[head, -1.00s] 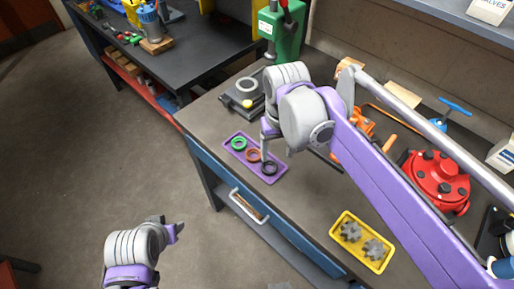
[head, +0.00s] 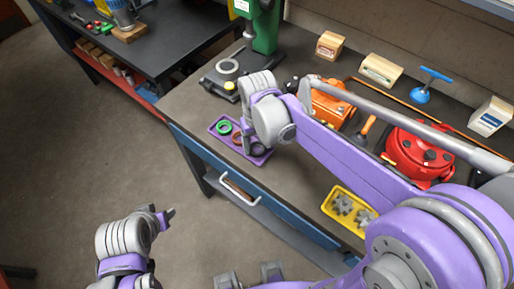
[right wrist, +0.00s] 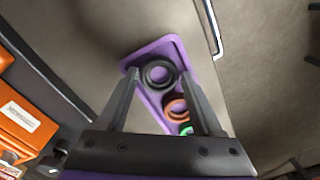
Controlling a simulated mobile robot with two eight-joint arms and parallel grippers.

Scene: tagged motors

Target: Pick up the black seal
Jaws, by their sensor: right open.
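The black seal (right wrist: 148,80) is a ring lying in the purple tray (right wrist: 166,46), near one end. In the head view the black seal (head: 258,150) is partly hidden by my right gripper (head: 246,139). In the right wrist view the open fingers of my right gripper (right wrist: 166,78) straddle the view of the seal, with nothing between them. The exact height of the fingertips above the tray is hard to tell. My left gripper (head: 163,213) is away from the bench at the lower left; its jaw opening is unclear.
A yellow tray (head: 327,207) with gears is to the right. A green press (head: 265,25) is at the back.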

